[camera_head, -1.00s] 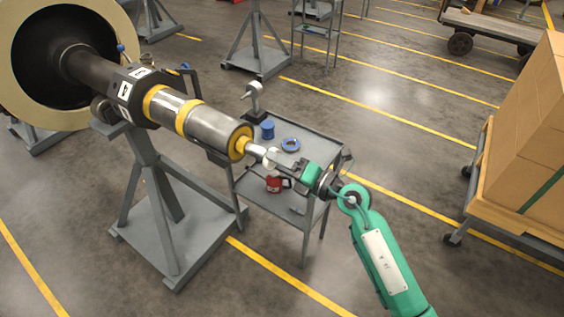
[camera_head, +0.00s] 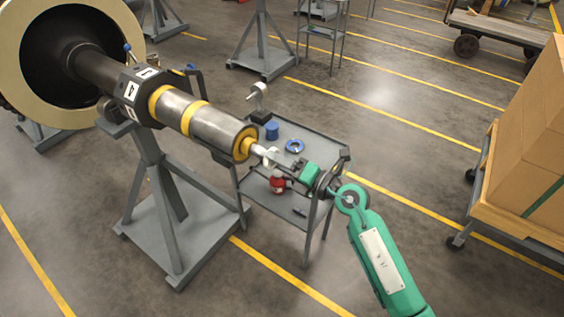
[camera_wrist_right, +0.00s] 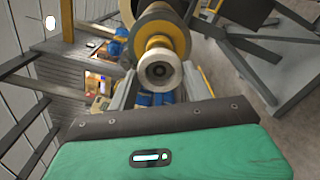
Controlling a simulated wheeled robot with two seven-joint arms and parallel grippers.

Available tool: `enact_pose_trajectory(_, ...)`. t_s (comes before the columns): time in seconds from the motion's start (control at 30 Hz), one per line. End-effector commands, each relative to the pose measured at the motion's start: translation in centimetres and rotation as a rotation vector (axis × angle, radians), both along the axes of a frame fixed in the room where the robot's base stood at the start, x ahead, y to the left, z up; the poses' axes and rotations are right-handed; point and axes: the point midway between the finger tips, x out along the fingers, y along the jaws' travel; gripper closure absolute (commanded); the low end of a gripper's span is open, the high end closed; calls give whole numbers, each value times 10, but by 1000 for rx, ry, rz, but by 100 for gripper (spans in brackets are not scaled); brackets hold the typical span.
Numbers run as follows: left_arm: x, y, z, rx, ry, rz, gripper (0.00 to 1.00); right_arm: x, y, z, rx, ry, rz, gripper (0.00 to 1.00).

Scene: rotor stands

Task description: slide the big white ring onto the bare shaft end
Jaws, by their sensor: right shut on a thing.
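The big white ring (camera_wrist_right: 158,70) faces my right wrist camera, in line with the shaft. It shows small and pale in the head view (camera_head: 270,156), right at the shaft's near end. The shaft (camera_head: 210,125) lies on a grey stand; its bare end (camera_head: 257,150) is light metal beyond a yellow collar (camera_head: 244,144). My right gripper (camera_head: 282,161) is shut on the ring, with a finger on each side of it in the wrist view. How far the ring sits around the shaft end cannot be told. My left gripper is out of view.
A grey cart (camera_head: 318,147) stands behind and below my right gripper. It carries a blue cylinder (camera_head: 271,130), a blue ring (camera_head: 295,146) and, lower down, a red object (camera_head: 277,183). A cardboard-box trolley (camera_head: 520,190) stands at the right. The floor in front is clear.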

Motion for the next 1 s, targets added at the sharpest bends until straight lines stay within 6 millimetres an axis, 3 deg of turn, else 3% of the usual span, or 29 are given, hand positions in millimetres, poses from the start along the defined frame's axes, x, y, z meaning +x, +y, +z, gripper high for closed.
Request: enact_pose_trajectory(1.0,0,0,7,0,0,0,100,16,23,1,0,-1,0,70)
